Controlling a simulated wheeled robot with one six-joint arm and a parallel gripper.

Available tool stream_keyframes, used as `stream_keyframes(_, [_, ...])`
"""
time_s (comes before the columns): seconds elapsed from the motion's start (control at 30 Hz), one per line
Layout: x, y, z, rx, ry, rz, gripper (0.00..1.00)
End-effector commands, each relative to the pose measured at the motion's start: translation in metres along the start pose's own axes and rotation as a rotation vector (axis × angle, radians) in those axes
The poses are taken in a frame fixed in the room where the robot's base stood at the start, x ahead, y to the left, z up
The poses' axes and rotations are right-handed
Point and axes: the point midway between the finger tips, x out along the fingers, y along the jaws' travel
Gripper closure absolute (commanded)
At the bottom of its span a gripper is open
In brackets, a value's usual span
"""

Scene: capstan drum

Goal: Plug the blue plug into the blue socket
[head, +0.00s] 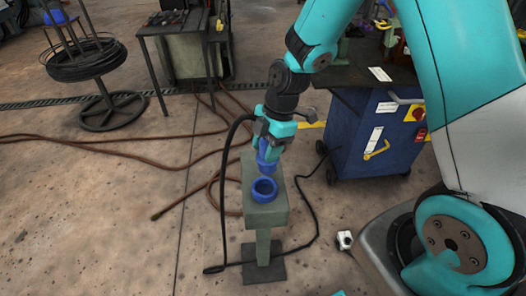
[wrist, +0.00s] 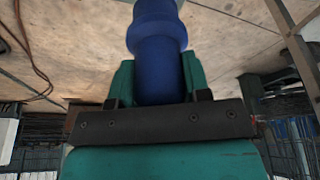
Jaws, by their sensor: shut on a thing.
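The blue plug (head: 266,152) is held between the fingers of my gripper (head: 272,135). In the wrist view the plug (wrist: 157,62) sits between the two teal fingers (wrist: 157,85), its stepped end pointing away from the gripper. In the head view it points downward. The blue socket (head: 264,189) is an open ring on top of a grey-green pedestal (head: 252,215). The plug is over the far side of the socket, seemingly above it; I cannot tell the gap. The socket does not show clearly in the wrist view.
A black cable (head: 226,200) loops down to the floor around the pedestal. A blue cabinet (head: 365,135) stands to the right. A dark table (head: 180,25) and a wire reel (head: 88,62) stand at the back left. Brown hoses (head: 150,160) lie on the floor.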

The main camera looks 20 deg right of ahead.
Motion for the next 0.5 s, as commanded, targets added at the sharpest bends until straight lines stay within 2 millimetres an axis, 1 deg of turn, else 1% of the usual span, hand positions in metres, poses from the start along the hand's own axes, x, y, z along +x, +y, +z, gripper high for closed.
stream_keyframes(0.03, [0.001, -0.001, -0.005, -0.089, 0.0, -0.024, 0.86])
stream_keyframes(0.1, [-0.001, -0.003, -0.01, -0.183, 0.0, -0.054, 0.86])
stream_keyframes(0.2, [-0.001, -0.004, -0.013, -0.259, -0.001, -0.077, 0.86])
stream_keyframes(0.37, [0.003, -0.005, -0.012, -0.281, 0.0, -0.085, 0.86])
stream_keyframes(0.5, [0.012, -0.005, -0.009, -0.279, -0.001, -0.084, 0.86])
